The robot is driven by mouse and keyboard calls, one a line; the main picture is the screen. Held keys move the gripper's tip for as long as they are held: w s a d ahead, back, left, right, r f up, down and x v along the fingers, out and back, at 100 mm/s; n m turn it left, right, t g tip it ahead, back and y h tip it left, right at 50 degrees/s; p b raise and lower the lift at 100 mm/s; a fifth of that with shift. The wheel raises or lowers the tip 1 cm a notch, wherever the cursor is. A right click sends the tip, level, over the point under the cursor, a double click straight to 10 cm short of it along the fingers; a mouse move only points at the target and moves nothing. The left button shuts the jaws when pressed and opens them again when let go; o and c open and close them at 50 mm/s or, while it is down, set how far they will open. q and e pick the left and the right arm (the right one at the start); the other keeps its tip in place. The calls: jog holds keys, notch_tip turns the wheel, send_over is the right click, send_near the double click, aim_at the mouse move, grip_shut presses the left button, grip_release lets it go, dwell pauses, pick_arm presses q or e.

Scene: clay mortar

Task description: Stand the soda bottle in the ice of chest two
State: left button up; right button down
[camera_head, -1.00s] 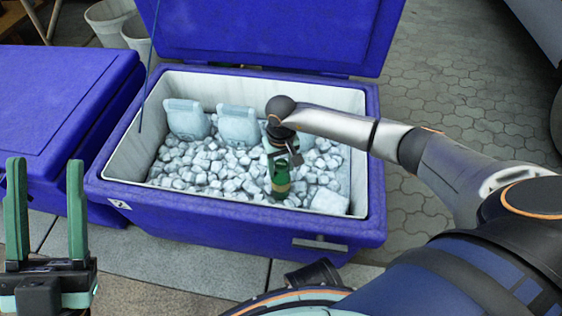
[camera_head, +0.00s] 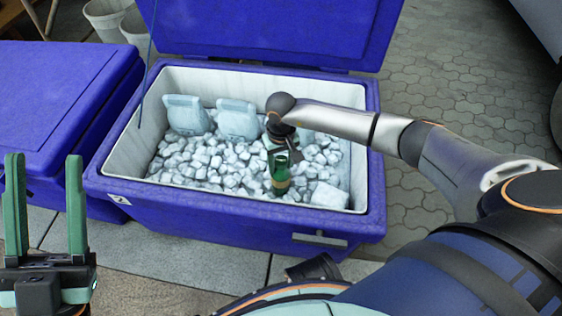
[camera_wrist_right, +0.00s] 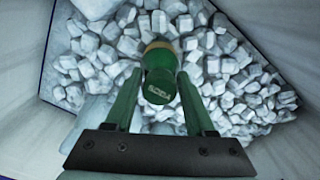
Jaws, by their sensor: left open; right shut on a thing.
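The blue chest two (camera_head: 230,215) stands open, with a "2" label on its front left. White ice cubes (camera_head: 210,165) fill its bottom. The green soda bottle (camera_head: 281,180) is upright at the ice, right of the chest's middle; whether its base is sunk in the cubes is hard to tell. My right gripper (camera_head: 281,158) is shut on the bottle's upper part. In the right wrist view, the bottle's cap, marked SODA (camera_wrist_right: 160,88), lies between the green fingertips, with ice around it. My left gripper (camera_head: 44,165) is open and empty, left of the chest's front.
Two pale ice packs (camera_head: 187,116) (camera_head: 238,121) stand at the chest's back wall. A larger ice block (camera_head: 328,196) lies right of the bottle. The raised lid (camera_head: 270,30) stands behind. A closed blue chest (camera_head: 55,95) is at the left. Pale buckets (camera_head: 106,18) stand behind.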

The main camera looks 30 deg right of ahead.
jog(key=shift+f, duration=0.45)
grip_release()
jog(key=shift+f, duration=0.1)
dwell(0.4)
